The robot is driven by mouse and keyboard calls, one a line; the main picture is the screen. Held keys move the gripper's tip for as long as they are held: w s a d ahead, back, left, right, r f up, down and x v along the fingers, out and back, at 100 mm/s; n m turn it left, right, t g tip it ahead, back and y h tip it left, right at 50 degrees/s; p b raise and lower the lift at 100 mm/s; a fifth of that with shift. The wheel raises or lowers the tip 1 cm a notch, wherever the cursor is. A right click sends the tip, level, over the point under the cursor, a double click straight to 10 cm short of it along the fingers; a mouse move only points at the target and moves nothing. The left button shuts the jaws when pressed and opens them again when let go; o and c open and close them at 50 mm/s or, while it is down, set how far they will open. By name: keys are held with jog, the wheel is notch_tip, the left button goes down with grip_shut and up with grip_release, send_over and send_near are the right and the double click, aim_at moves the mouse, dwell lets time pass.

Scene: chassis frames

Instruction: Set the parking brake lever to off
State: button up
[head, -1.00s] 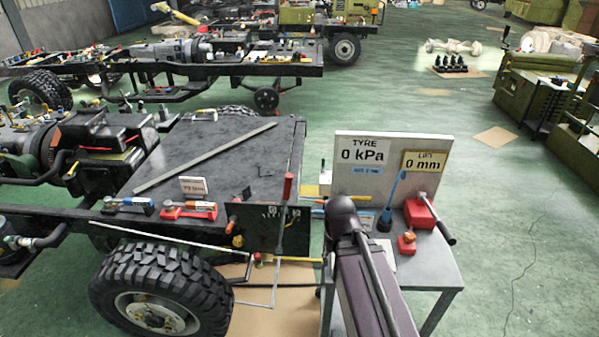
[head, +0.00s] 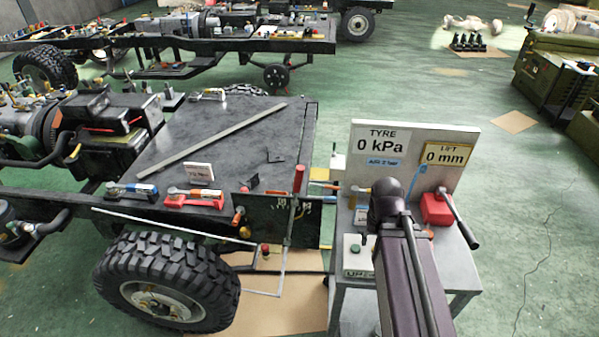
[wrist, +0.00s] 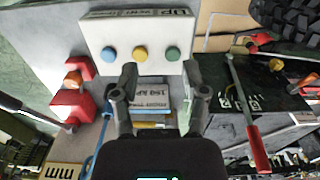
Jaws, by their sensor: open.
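The parking brake lever, a grey shaft with a red grip (head: 299,178), stands nearly upright in the head view, beside the dark plate at the chassis corner. In the wrist view its red grip (wrist: 257,150) lies right of my gripper, apart from it. Its grey shaft runs up the picture along the dark plate (wrist: 275,85). I cannot read an on or off mark. My gripper (wrist: 160,72) is open and empty, its fingers spread over the bench with the button box. In the head view my arm hides most of the gripper.
A button box (wrist: 140,38) with blue, yellow and green buttons sits on the grey bench (head: 455,262). The bench also carries a display board (head: 400,150) and a red lever unit (head: 436,208). A large tyre (head: 165,282) stands left. Open floor (head: 535,210) lies right.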

jog(key=shift+o, duration=1.1)
notch_tip(320, 180, up, 15)
jog(key=m+y+p, duration=0.1)
jog(key=m+p, duration=0.6)
jog(key=p, duration=0.8)
send_over(299, 172)
jog(key=d, duration=0.1)
jog(key=shift+w+d+t, duration=0.1)
jog(key=shift+w+t, duration=0.1)
jog(key=shift+t, duration=0.2)
jog(key=shift+f, duration=0.15)
jog(key=f+b, duration=0.9)
jog(key=w+a+f+b, duration=0.1)
jog(key=f+b, duration=0.3)
jog(key=b, duration=0.1)
jog(key=shift+f, duration=0.25)
jog(key=shift+a, duration=0.1)
